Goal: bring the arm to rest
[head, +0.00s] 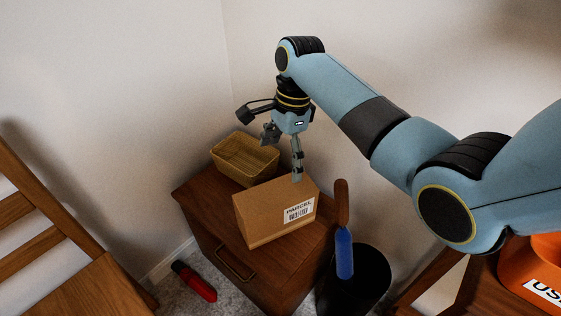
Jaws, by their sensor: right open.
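My right arm comes in from the right edge of the head view. Its right gripper (283,158) points down over the wooden cabinet and is open. One finger is close to the top of a cardboard parcel box (275,212) with a white label; I cannot tell whether it touches. Nothing shows between the fingers. My left gripper is not in view.
A wicker basket (245,173) stands behind the parcel on the cabinet (215,248). A dark bin (372,283), with a blue, brown-handled object (343,250) at it, stands right. A red item (196,282) lies on the floor. A wooden chair (75,285) is left, an orange container (518,277) right.

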